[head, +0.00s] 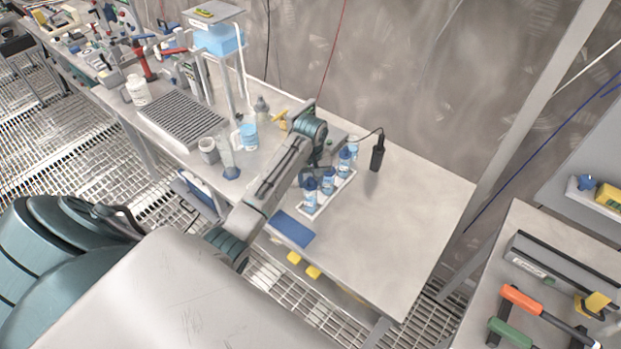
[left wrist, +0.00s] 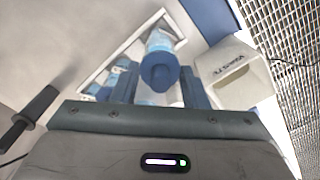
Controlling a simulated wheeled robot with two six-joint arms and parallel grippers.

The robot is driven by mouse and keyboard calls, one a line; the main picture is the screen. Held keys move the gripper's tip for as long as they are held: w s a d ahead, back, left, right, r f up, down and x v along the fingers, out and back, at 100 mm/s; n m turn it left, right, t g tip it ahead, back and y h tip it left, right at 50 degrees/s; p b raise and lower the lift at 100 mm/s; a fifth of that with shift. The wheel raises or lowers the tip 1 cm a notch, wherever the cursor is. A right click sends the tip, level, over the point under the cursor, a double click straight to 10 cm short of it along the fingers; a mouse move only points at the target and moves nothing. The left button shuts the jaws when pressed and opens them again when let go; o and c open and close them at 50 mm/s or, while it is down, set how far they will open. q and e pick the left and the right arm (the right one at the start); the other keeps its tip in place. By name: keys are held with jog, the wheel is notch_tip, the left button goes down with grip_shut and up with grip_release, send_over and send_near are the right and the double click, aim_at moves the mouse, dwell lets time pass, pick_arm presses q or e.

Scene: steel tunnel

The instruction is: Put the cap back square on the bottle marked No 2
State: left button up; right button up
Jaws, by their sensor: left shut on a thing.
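Several bottles with blue caps and pale blue labels stand in a white tray (head: 325,202) on the bench in the head view. The front one (head: 310,195) is nearest, with another bottle (head: 328,184) behind it. The bottle numbers are too small to read. My left gripper (head: 316,175) is over the front part of the tray. In the left wrist view, the left gripper (left wrist: 159,88) is shut on a dark blue cap (left wrist: 160,76). A bottle (left wrist: 162,42) shows just beyond that cap; I cannot tell whether they touch. My right gripper is not in view.
A blue mat (head: 291,228) lies in front of the tray, and a black handheld device (head: 377,154) stands behind it on the right. A white printed box (left wrist: 235,72) is close beside the gripper in the wrist view. The bench's right side is clear.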

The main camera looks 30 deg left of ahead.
pick_arm(q)
jog(key=shift+f, duration=0.7)
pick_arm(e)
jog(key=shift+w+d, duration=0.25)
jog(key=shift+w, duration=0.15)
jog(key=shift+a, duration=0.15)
pick_arm(q)
jog(key=shift+f, duration=0.25)
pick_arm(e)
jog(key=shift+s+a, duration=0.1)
pick_arm(q)
jog(key=o, duration=1.7)
jog(key=shift+c, duration=0.2)
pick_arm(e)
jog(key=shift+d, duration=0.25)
